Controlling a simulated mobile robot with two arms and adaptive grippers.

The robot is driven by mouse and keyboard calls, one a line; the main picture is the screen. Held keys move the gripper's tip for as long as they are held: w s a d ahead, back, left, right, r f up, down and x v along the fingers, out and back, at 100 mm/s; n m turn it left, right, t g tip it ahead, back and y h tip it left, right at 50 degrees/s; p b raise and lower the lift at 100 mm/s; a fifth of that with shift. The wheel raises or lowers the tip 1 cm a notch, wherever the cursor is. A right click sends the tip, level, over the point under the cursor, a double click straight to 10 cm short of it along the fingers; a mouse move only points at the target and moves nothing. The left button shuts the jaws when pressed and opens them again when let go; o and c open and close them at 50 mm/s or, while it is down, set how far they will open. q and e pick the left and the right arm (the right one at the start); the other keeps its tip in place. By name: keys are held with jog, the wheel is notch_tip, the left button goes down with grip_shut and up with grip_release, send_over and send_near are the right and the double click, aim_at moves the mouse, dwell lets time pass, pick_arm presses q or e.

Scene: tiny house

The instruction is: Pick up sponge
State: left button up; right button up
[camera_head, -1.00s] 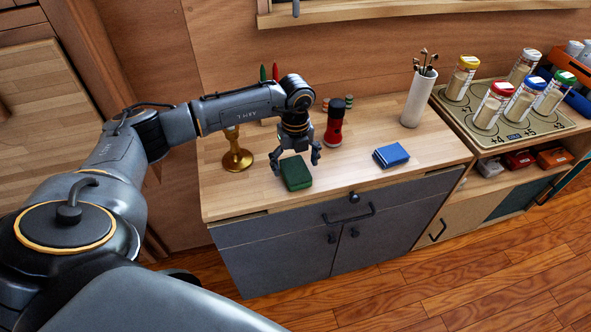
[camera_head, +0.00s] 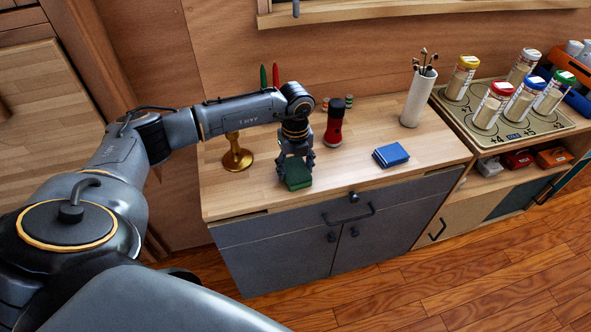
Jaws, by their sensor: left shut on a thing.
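A green block-shaped sponge (camera_head: 297,177) lies on the wooden countertop (camera_head: 240,200) near its front edge. My left gripper (camera_head: 296,171) points down over the sponge and is shut on it, with a finger on either side. The gripper covers the sponge's upper part. The sponge appears to be at counter level; I cannot tell any lift. My right gripper does not show.
A gold goblet-like stand (camera_head: 237,158) is left of the gripper. A red and black flashlight-like object (camera_head: 335,125) stands just behind right. A blue box-like object (camera_head: 391,155) lies to the right. A white cylinder (camera_head: 418,98) and a jar rack (camera_head: 500,137) are farther right.

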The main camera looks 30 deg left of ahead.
aim_at(296, 169)
pick_arm(q)
jog(key=shift+r, duration=0.15)
jog(key=shift+r, duration=0.2)
notch_tip(296, 169, up, 2)
jog(key=shift+r+b, duration=0.15)
jog(key=shift+b, duration=0.5)
jog(key=s+d+r+b, duration=0.2)
jog(key=s+d+r, duration=0.6)
jog(key=d+r, duration=0.2)
jog(key=shift+d, duration=0.8)
jog(key=shift+w, duration=0.1)
